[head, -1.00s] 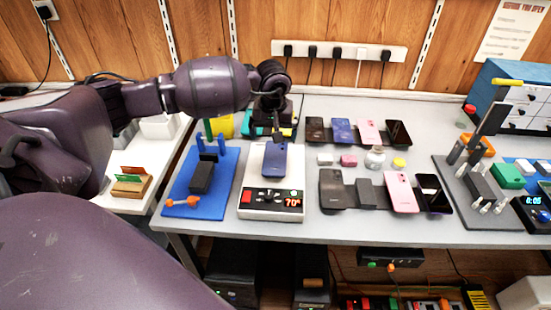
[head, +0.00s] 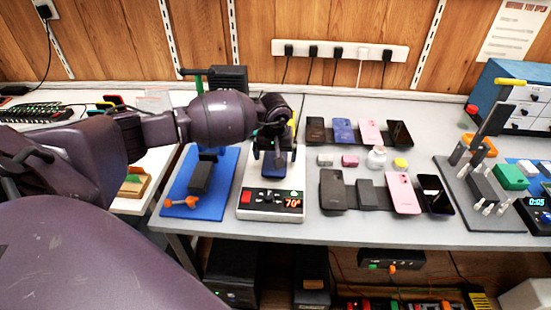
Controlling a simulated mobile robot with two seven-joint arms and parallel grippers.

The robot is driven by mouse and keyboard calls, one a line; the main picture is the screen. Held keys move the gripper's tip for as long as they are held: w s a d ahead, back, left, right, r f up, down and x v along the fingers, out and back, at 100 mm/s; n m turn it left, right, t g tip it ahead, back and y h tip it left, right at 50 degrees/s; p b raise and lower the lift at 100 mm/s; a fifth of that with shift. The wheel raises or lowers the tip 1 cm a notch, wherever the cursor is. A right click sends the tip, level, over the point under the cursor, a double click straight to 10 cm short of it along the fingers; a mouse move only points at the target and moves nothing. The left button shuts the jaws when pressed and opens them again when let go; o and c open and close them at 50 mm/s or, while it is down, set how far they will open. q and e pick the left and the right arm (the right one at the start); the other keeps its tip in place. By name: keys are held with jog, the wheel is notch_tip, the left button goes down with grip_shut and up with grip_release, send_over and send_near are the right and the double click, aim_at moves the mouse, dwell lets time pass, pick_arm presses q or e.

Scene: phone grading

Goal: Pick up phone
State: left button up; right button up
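A blue phone (head: 273,172) lies on the white heating plate (head: 245,190), whose red display reads about 70°. My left arm comes in from the left, and its gripper (head: 272,156) is right above the phone, pointing down. Its two dark fingers are spread apart, one toward each long side of the phone. The gripper hides the phone's upper part. I cannot tell whether the fingers touch the phone. My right gripper is not in view.
A blue mat (head: 222,196) with a dark stand lies left of the plate. Several phones lie in two rows to the right, with small blocks and a jar (head: 376,157) between them. A grey fixture (head: 457,204) stands further right. The table's front edge is close.

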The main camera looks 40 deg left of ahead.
pick_arm(q)
jog(key=shift+c, duration=0.5)
jog(key=c, duration=0.7)
jog(key=shift+c, duration=1)
jog(key=shift+r, duration=0.15)
